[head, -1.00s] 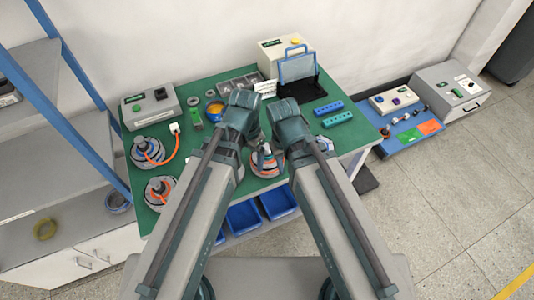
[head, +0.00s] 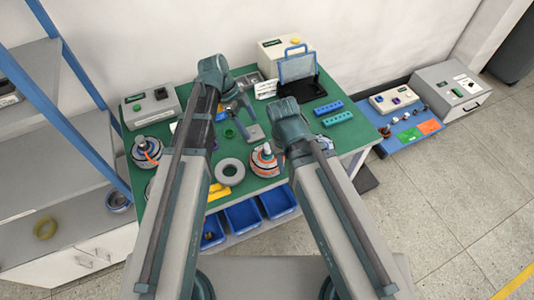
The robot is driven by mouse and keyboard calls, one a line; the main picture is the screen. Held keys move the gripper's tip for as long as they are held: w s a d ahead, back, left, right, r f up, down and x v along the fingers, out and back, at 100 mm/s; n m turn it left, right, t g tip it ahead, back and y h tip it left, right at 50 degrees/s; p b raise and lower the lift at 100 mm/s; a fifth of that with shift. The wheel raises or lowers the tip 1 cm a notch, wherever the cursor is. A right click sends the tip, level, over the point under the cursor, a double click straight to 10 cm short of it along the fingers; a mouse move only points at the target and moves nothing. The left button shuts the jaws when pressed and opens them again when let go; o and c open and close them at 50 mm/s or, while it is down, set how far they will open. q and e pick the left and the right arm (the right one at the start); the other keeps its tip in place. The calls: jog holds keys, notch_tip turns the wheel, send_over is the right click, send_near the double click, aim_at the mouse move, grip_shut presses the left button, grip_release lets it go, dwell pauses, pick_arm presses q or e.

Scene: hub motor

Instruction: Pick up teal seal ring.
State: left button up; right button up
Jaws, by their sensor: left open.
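A small green-teal ring (head: 229,133), which looks like the teal seal ring, lies flat on the green mat of the workbench. My left gripper (head: 238,122) is open above the bench, close beside the ring in the picture. Its height over the mat is hard to judge. The ring is not held. My right arm reaches in over the bench at the right, and its gripper is hidden behind its wrist.
A grey ring (head: 229,171) and a motor hub with orange wire (head: 266,160) lie nearby. Another hub (head: 146,151) stands at the left. A grey box (head: 152,107), blue rack (head: 328,108) and teal rack (head: 337,118) stand further out. Blue bins (head: 243,215) hang below the front edge.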

aim_at(265, 149)
pick_arm(q)
jog(key=b+x, duration=0.7)
jog(key=x, duration=0.1)
jog(key=shift+f, duration=0.1)
jog(key=b+x, duration=0.5)
jog(key=shift+s+d+f, duration=0.1)
jog(key=shift+s+f, duration=0.1)
jog(key=shift+s, duration=0.1)
jog(key=shift+r, duration=0.1)
grip_shut()
